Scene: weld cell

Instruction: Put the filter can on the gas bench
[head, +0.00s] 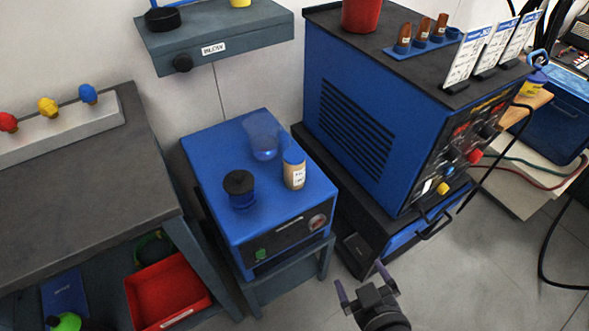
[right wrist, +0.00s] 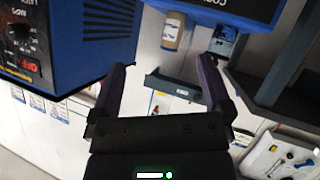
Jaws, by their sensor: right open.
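I cannot tell for certain which is the filter can. The grey bench (head: 70,190) at left, with red, yellow and blue knobs on a block, may be the gas bench. My right gripper (head: 359,274) is open and empty, in front of the box and apart from the vessels. Its open fingers also show in the right wrist view (right wrist: 164,64). My left gripper is out of view.
A large blue welding machine (head: 350,110) stands right of the box, carrying a red container (head: 361,14) and upright cards. A grey wall shelf (head: 215,38) hangs behind. A red tray (head: 167,291) sits below the bench. Much of the bench top is clear.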

